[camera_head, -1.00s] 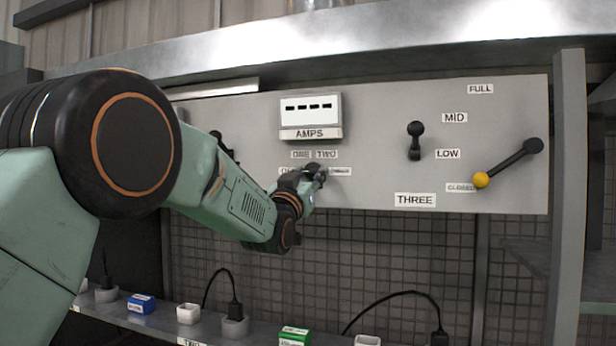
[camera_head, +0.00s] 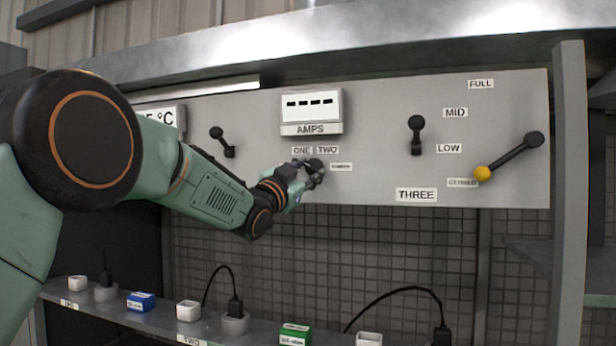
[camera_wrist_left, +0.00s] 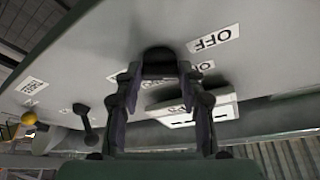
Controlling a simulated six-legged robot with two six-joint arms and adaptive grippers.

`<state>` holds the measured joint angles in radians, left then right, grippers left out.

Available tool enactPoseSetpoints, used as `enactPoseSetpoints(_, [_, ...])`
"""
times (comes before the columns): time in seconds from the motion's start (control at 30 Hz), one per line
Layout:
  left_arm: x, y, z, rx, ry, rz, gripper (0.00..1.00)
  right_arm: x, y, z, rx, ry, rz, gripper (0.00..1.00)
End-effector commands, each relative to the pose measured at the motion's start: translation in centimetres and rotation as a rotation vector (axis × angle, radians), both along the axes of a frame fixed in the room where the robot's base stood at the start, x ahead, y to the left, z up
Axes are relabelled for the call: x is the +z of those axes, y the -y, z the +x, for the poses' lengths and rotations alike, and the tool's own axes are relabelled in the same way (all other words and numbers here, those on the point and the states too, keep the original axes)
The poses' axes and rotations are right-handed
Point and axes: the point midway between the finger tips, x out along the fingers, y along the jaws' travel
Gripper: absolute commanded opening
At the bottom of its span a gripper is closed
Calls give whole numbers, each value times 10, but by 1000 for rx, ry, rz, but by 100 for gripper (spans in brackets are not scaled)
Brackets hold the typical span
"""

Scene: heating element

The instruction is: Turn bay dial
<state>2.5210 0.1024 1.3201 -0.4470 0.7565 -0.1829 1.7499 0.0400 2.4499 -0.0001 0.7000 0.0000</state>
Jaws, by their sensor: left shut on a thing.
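The grey control panel (camera_head: 375,178) stands ahead of me. A small black dial (camera_head: 317,164) sits on it under the ONE and TWO labels. My left gripper (camera_head: 309,173) is at this dial, its fingers shut on it from the lower left. In the left wrist view the dark dial (camera_wrist_left: 158,57) is between the two fingertips of my left gripper (camera_wrist_left: 157,72). The fingers hide part of the dial, so its pointing direction is not clear. My right gripper is not in view.
An AMPS display (camera_head: 311,110) sits above the dial. A black lever (camera_head: 222,141) is to its left, another black lever (camera_head: 416,135) to its right. A yellow-knobbed lever (camera_head: 508,158) is at far right. A shelf (camera_head: 262,325) below carries blocks, sockets and plugs.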

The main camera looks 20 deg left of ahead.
Motion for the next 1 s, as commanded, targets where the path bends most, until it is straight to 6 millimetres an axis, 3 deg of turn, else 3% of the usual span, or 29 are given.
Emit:
enactPoseSetpoints(0.5, [8, -2, -1, -1, 21, 410, 8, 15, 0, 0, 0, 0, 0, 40])
enactPoseSetpoints(1.0, [7, -2, -1, -1, 25, 544, 8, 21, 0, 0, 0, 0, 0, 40])
